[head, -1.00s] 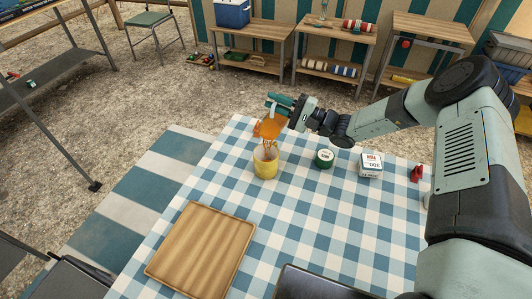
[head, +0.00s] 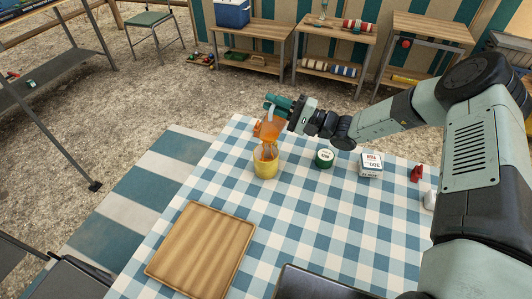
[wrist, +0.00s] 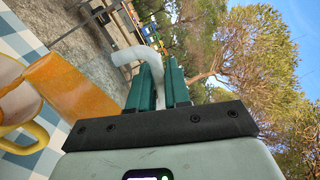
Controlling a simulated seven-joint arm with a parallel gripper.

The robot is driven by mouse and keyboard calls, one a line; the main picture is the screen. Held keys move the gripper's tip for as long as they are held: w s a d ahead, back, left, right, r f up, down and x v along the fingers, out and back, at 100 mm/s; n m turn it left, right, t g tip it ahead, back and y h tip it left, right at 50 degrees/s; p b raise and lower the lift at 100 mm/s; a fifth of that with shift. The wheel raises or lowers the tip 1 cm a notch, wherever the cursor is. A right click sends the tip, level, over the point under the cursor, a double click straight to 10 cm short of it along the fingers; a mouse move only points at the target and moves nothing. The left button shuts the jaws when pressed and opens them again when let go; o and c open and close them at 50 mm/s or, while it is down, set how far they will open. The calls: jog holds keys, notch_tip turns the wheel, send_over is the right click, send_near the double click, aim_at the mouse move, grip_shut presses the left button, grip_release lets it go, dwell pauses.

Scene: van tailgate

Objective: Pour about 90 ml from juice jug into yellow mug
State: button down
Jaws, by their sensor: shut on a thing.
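The juice jug (head: 270,130), clear with orange juice in it, is tilted above the yellow mug (head: 265,168). An orange stream runs from the jug down into the mug. The mug stands upright on the checked tablecloth. My gripper (head: 280,103) is shut on the jug's pale handle, above and behind the mug. In the wrist view, the green fingers (wrist: 158,88) close around the white handle, and the jug (wrist: 70,90) lies at the left, tipped over the mug (wrist: 25,140).
A wooden tray (head: 172,285) lies on the front left of the table. A small orange object behind the mug is partly hidden. Tablecloth is clear between mug and tray.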

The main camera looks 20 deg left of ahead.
jog(key=shift+s+r+n, duration=0.3)
jog(key=shift+s+n, duration=0.1)
jog(key=shift+n, duration=0.1)
jog(key=w+f+m, duration=0.1)
jog(key=w, duration=0.1)
jog(key=w+f+m, duration=0.1)
jog(key=m, duration=0.1)
jog(key=shift+w+a+f+m+t, duration=0.1)
jog(key=shift+w+f+m+t, duration=0.05)
jog(key=shift+w+m+t, duration=0.2)
jog(key=shift+w+f+m, duration=0.2)
jog(key=shift+w+m, duration=0.05)
jog(key=shift+m, duration=0.2)
jog(key=w+f+m, duration=0.2)
jog(key=f+m, duration=0.1)
jog(key=w+f+m+t+h, duration=0.1)
jog(key=w+f+m, duration=0.2)
jog(key=m, duration=0.1)
jog(key=w+f+m+t+h, duration=0.1)
jog(key=w+f+m, duration=0.2)
jog(key=f+m, duration=0.1)
jog(key=shift+w+a, duration=0.2)
jog(key=shift+a, duration=0.1)
jog(key=shift+w+f+m, duration=0.6)
jog(key=shift+f+m, duration=0.2)
jog(key=shift+m, duration=0.5)
